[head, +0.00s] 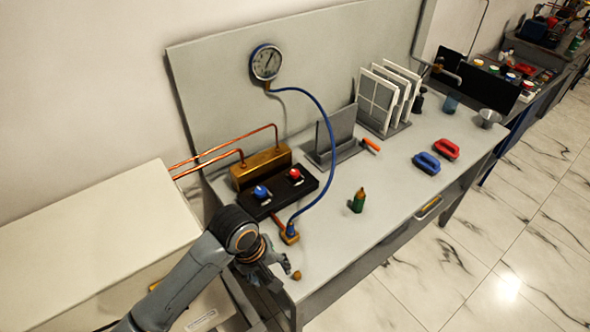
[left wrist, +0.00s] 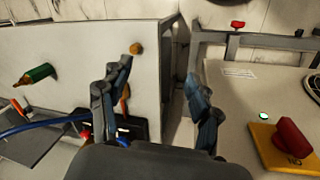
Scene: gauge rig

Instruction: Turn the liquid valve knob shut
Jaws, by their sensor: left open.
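A black valve block (head: 290,191) sits on the bench in front of a brass manifold (head: 262,167). It carries a blue knob (head: 260,191) on the left and a red knob (head: 294,174) on the right. I cannot tell from the pictures which is the liquid valve. My left gripper (head: 280,266) is open and empty, near the bench's front left corner, nearer the camera than the block and apart from both knobs. In the left wrist view its fingers (left wrist: 158,72) are spread, with the black block (left wrist: 138,127) partly hidden behind the left finger. My right gripper is not in view.
A blue hose (head: 330,130) runs from the gauge (head: 266,62) to a brass fitting (head: 290,236) beside the block. A small brown knob (head: 296,275) is close to my gripper. The bench's front middle is mostly clear.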

